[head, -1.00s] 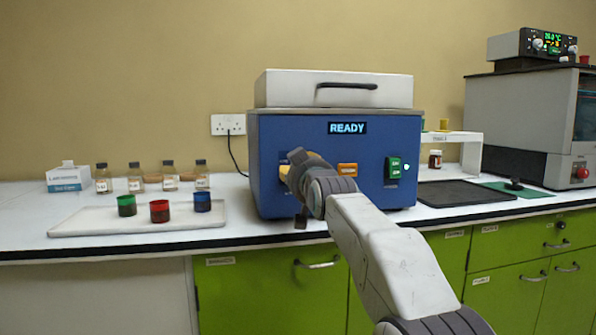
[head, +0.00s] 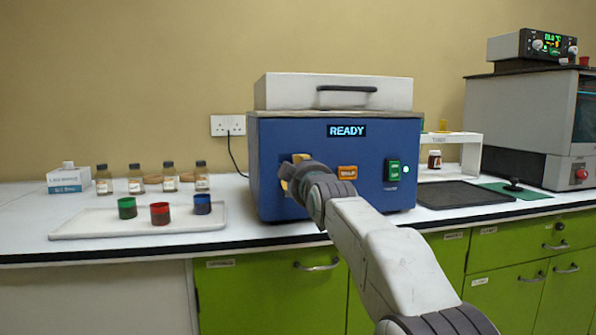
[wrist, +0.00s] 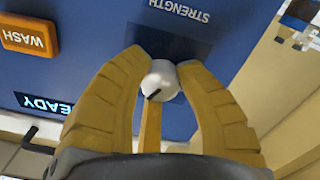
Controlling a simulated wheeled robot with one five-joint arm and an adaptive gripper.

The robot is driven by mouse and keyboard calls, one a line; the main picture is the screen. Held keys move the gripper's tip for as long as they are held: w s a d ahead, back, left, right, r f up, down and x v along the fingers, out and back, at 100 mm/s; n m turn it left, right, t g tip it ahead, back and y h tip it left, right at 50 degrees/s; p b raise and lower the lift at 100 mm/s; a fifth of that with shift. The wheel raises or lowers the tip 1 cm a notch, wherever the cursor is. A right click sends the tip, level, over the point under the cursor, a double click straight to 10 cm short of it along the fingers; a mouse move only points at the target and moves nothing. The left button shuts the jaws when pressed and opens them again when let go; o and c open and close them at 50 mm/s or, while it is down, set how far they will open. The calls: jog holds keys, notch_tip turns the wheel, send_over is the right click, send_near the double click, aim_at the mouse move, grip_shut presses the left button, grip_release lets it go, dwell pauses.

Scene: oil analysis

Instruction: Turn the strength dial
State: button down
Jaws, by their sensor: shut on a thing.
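The strength dial (wrist: 160,80) is a small round white knob with a dark pointer mark on the blue machine (head: 335,125). In the wrist view it sits under the label "STRENGTH", which appears upside down. My gripper (wrist: 165,72) has its yellow fingers closed on both sides of the dial. The pointer mark points to the lower left in the wrist view. In the head view my gripper (head: 292,172) is at the left of the machine's front and hides the dial.
An orange wash button (head: 347,172) and a green switch (head: 393,171) are right of my gripper. A white tray (head: 140,232) with red, green and blue cups lies to the left, with several bottles behind. A dark mat (head: 460,194) lies to the right.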

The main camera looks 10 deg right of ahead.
jog(key=n, duration=0.5)
jog(key=shift+f+p, duration=0.1)
jog(key=shift+p, duration=0.25)
jog(key=shift+n, duration=0.4)
jog(key=c, duration=0.8)
grip_release()
jog(key=shift+w+d, duration=0.1)
jog(key=s, duration=1.2)
